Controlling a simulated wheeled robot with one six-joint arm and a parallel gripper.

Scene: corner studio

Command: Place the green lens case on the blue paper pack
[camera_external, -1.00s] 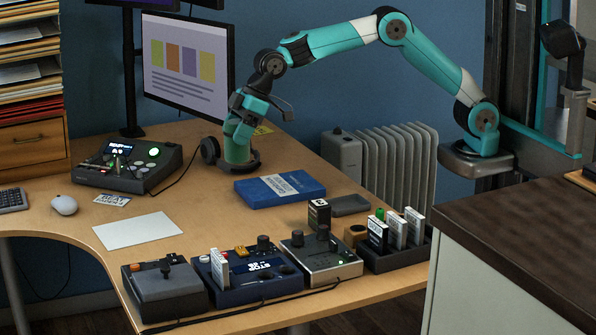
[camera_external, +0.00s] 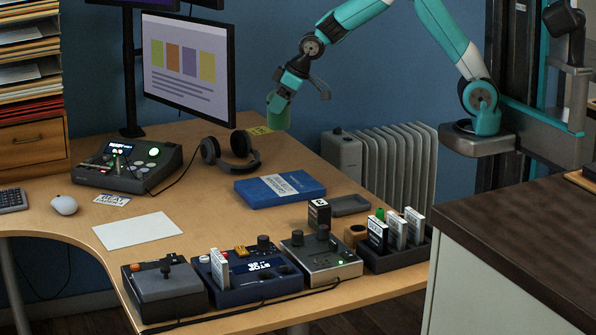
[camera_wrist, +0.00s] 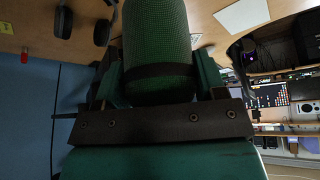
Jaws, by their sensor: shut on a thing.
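The green lens case (camera_external: 278,112) hangs from my gripper (camera_external: 284,97), high over the far edge of the desk. In the wrist view the case is a green, mesh-textured cylinder (camera_wrist: 156,35) with a dark band, held between the fingers of my gripper (camera_wrist: 160,92). My gripper is shut on it. The case is clear of the pack, which I cannot make out in the wrist view.
Black headphones (camera_external: 232,150) lie left of the pack. Several boxed devices and a card rack (camera_external: 394,257) line the front edge. A white sheet (camera_external: 138,230) lies left. A monitor (camera_external: 188,68) stands behind; a radiator (camera_external: 385,160) is beyond the desk.

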